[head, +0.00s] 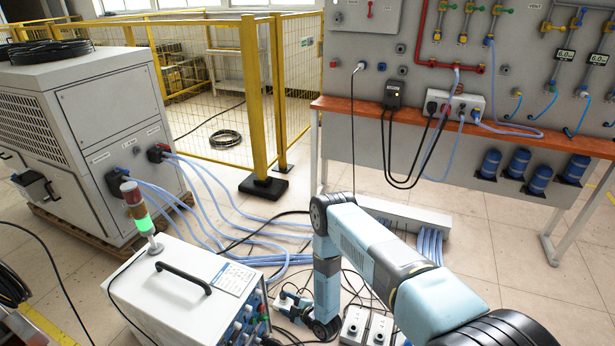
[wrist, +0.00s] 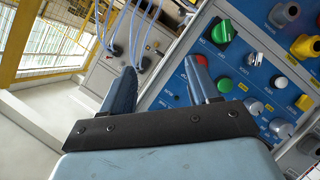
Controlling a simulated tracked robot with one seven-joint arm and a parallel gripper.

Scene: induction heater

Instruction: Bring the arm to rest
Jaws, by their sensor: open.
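My arm (head: 385,255) reaches from the lower right to a bent elbow, then down to a wrist close to the floor, beside the white heater box (head: 185,290). My gripper shows in the wrist view (wrist: 162,68) with its two dark blue fingers apart and nothing between them. Beyond the fingers is a tilted blue control panel (wrist: 240,75) with a green knob (wrist: 222,32), a red knob (wrist: 202,60) and grey knobs. The right finger overlaps the panel in the picture; I cannot tell whether it touches. In the head view the fingers are small and unclear.
A signal lamp (head: 138,207) lit green stands on the heater box. Pale blue hoses (head: 215,225) run across the floor from a large grey cabinet (head: 100,120). An orange-topped bench (head: 480,130) stands behind, and a yellow fence (head: 250,90) at the back. Tiled floor is clear at right.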

